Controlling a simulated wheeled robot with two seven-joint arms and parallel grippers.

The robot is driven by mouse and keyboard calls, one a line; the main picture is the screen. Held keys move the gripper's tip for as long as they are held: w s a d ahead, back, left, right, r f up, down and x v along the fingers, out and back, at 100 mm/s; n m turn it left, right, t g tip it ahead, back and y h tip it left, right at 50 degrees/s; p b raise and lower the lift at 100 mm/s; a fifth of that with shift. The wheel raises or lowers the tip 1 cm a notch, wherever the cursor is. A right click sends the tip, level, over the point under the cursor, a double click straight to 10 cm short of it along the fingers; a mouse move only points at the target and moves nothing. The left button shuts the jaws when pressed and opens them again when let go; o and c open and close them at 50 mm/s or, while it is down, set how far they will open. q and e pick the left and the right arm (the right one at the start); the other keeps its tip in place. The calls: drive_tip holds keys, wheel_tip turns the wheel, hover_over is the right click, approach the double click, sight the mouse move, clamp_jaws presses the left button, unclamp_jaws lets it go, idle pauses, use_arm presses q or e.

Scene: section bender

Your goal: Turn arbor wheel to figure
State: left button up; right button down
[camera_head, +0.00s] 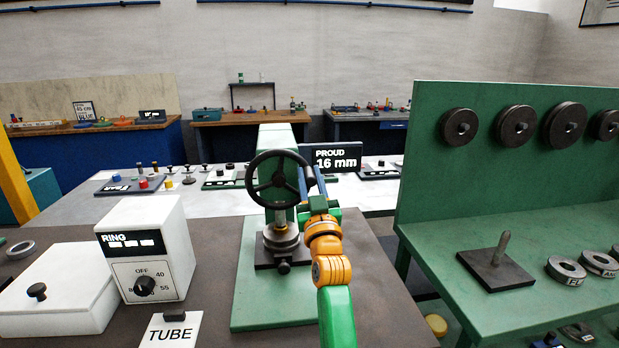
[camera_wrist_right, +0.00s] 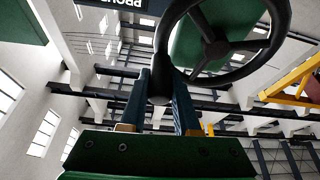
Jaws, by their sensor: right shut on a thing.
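The arbor wheel (camera_head: 278,180) is a black spoked handwheel on the green press column (camera_head: 276,135), near the middle of the head view. In the right wrist view the wheel (camera_wrist_right: 215,35) fills the top, with a dark handle (camera_wrist_right: 160,80) at its rim. My right gripper (camera_head: 312,188) is at the wheel's right side, its blue fingers shut on that handle; it also shows in the wrist view (camera_wrist_right: 168,95). A dark display (camera_head: 335,158) behind the wheel reads "PROUD 16 mm". My left gripper is not in view.
A white RING box (camera_head: 146,250) with a dial, a TUBE card (camera_head: 171,331) and a lidded white box (camera_head: 55,290) stand left of the press. A green rack (camera_head: 500,170) with several dark rollers stands at right. Bare brown bench lies around the press base.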

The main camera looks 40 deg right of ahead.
drive_tip(key=c, duration=0.6)
unclamp_jaws()
drive_tip(key=shift+f, duration=0.1)
drive_tip(key=shift+c, duration=0.2)
drive_tip(key=shift+w+d, duration=0.1)
drive_tip(key=shift+d, duration=0.05)
drive_tip(key=b+v, duration=0.2)
drive_tip(key=v, duration=0.5)
drive_tip(key=shift+b, duration=0.3)
